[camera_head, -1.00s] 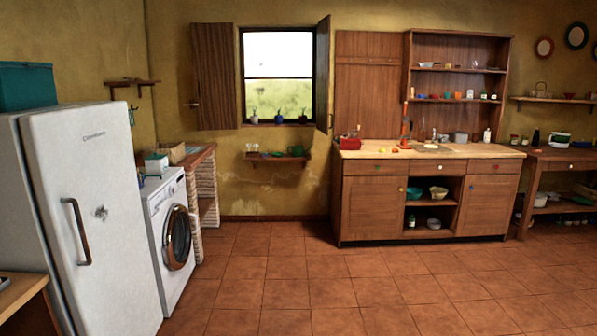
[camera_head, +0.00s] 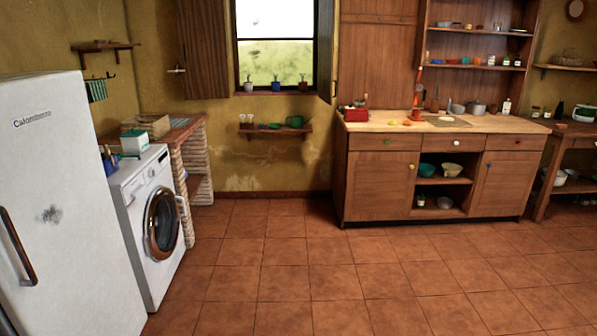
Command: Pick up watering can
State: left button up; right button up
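A green vessel (camera_head: 295,121) that looks like the watering can sits at the right end of a small wooden wall shelf (camera_head: 262,133) below the window. It is small in the view, so its spout and handle are hard to make out. Neither of my grippers shows in the head view.
A white fridge (camera_head: 70,200) and a front-loading washing machine (camera_head: 150,215) stand along the left, with a brick-legged counter (camera_head: 200,150) behind them. A wooden cabinet with a worktop (camera_head: 440,125) stands at the back right. The tiled floor (camera_head: 290,265) in the middle is clear.

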aim_at(297, 121)
jog(key=i, duration=4.7)
jog(key=i+l, duration=0.1)
jog(key=i, duration=2.25)
jog(key=j+u, duration=0.05)
jog(key=j, duration=0.05)
